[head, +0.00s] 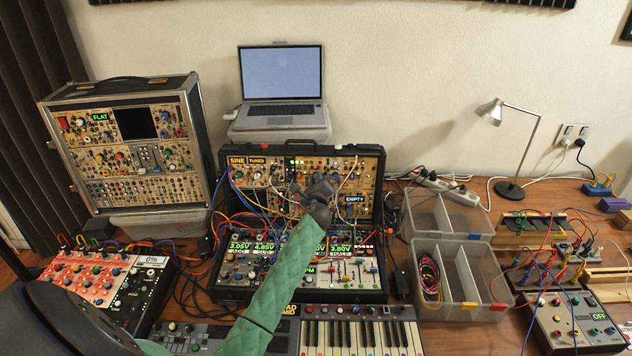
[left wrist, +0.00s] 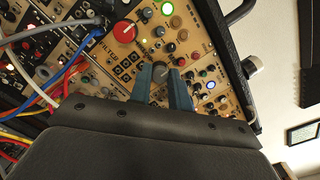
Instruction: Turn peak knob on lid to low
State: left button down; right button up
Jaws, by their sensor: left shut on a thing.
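The open synth case in the middle has an upright lid (head: 376,163) filled with tan modules, knobs and patch cables. My left gripper (head: 318,190) is at the lid's panel, and its wrist covers part of the modules. In the left wrist view my left gripper (left wrist: 160,74) has its two blue-grey fingers close together at the panel, shut on a small dark knob (left wrist: 160,71) near the module lettered FILTER. The knob's own label and pointer are too small to read. A large red knob (left wrist: 125,31) sits to the upper left of the fingers.
Patch cables (left wrist: 62,74) hang left of the fingers. A laptop (head: 283,85) stands behind the lid. A tall synth case (head: 130,145) is at left, a keyboard (head: 355,335) in front, and clear bins (head: 455,265) and a lamp (head: 510,150) at right.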

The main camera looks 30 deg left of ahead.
pick_arm(q)
jog(key=shift+d+n+g+b, duration=0.1)
jog(key=shift+n+g+b, duration=0.4)
jog(key=shift+n+b, duration=2.85)
jog(key=shift+n+g+b, duration=0.5)
jog(key=shift+n+b, duration=0.3)
jog(key=shift+n, duration=4.95)
pick_arm(e)
jog(key=w+a+r, duration=0.2)
jog(key=w+r, duration=0.2)
jog(key=w, duration=0.3)
jog(key=w+a+r, duration=0.3)
jog(key=w+r, duration=0.1)
jog(key=w, duration=0.4)
jog(key=shift+r, duration=0.15)
jog(key=shift+a, duration=0.1)
jog(key=shift+r, duration=0.15)
jog(key=shift+w, duration=0.1)
pick_arm(q)
jog(key=c, duration=1.3)
grip_release()
pick_arm(e)
jog(key=shift+s, duration=0.2)
